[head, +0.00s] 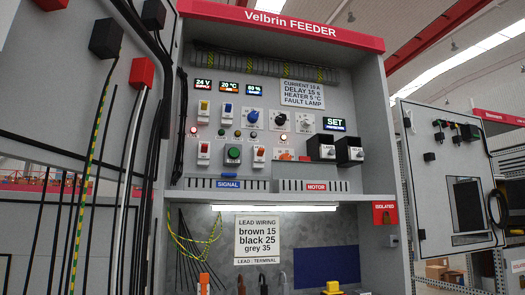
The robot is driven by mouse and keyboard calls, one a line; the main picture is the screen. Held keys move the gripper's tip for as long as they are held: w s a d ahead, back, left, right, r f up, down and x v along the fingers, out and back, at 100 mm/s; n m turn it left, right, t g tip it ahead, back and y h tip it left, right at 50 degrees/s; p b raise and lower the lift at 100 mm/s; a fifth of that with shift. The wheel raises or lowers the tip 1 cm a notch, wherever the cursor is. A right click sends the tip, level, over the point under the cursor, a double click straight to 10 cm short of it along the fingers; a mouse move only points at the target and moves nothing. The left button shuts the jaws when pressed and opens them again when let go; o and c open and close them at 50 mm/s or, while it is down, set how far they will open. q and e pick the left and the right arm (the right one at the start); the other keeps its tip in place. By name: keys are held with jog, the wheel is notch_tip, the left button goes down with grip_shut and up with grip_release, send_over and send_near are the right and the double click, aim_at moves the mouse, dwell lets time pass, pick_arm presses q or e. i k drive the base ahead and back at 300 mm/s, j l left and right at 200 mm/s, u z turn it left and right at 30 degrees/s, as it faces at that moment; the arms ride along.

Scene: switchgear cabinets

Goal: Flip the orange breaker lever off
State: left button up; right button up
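The orange breaker lever (260,152) is on a small white breaker body in the lower row of the panel, right of the green round button (233,153). It is small in the head view, and I cannot clearly tell its position. Similar breakers have a red lever (204,148) in the same row, and a yellow lever (204,105) and a blue lever (228,108) in the row above. A separate orange handle (285,155) lies sideways to the right. Neither of my grippers is in view.
The panel sits in an open grey cabinet under a red header (290,22). Two black boxes (335,148) project at its right. Below are a lit shelf edge (273,207), hanging wires (190,235) and a lead wiring sign (257,240). An open door with cables stands at left.

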aim_at(260, 153)
jog(key=i+l+u, duration=0.1)
jog(key=l+u, duration=0.2)
jog(key=l, duration=0.75)
jog(key=l+u, duration=0.25)
jog(key=l, duration=0.8)
